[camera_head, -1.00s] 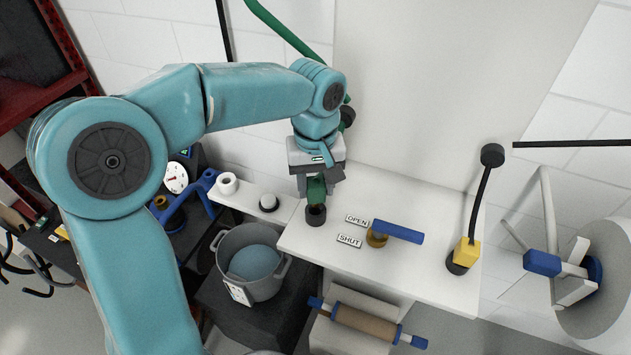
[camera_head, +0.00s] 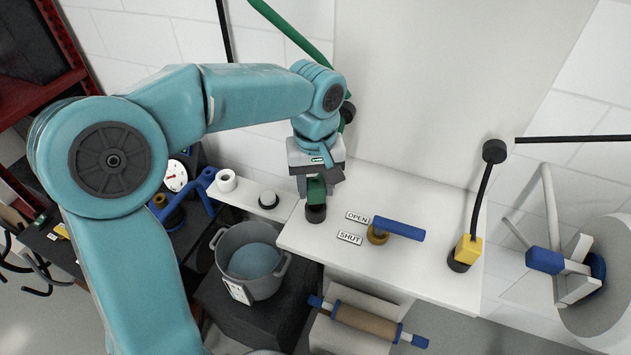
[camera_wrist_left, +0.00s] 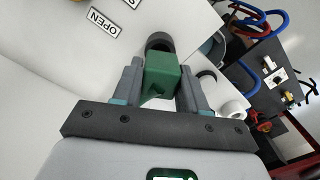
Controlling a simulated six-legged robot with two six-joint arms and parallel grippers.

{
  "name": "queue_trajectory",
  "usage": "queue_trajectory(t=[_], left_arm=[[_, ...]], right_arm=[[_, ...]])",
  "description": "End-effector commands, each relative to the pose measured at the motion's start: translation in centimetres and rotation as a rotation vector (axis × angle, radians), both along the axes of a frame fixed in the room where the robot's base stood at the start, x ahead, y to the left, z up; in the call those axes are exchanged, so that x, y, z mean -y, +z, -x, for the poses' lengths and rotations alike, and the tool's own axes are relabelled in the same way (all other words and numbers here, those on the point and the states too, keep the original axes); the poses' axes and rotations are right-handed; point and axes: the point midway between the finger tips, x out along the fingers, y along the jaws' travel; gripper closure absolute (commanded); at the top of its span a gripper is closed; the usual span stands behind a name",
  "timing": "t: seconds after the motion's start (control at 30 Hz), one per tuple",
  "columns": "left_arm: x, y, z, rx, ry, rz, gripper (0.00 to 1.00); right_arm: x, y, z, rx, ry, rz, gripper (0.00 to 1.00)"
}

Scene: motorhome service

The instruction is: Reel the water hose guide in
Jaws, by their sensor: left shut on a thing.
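My left gripper (camera_head: 316,182) comes in from the left and points down over the left end of the white shelf. It is shut on a green block (camera_wrist_left: 162,75), which sits between both fingers in the left wrist view. The block also shows in the head view (camera_head: 316,192), right above a dark round socket (camera_head: 316,214). A green hose (camera_head: 290,30) runs at the top, behind my arm. Which part is the hose guide is not clear. A white drum (camera_head: 598,270) with a blue-ended crank (camera_head: 543,261) is at the right. My right gripper is not in view.
A blue valve lever (camera_head: 398,229) lies beside OPEN and SHUT labels. A black lever with a yellow block (camera_head: 468,250) stands at the shelf's right end. A grey pot (camera_head: 222,245) and a blue-handled roller (camera_head: 368,322) are in front. The shelf's middle back is clear.

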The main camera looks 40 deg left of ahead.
Motion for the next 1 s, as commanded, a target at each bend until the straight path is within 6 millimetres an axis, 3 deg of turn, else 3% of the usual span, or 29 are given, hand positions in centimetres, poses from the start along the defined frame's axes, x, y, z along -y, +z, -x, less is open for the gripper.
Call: queue_trajectory(t=[0.87,0.9,0.97,1.0], left_arm=[[0.0,-2.8,0.0,-0.001,0.0,0.0,1.0],[0.0,-2.7,0.0,-0.001,0.0,-0.001,0.51],[0.0,-2.7,0.0,-0.001,0.0,-0.001,0.32],[0.0,-2.7,0.0,-0.001,0.0,-0.001,0.28]], right_arm=[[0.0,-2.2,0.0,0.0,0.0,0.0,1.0],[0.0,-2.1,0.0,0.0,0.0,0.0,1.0],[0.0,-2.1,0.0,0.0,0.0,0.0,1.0],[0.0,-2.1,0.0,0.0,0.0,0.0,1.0]])
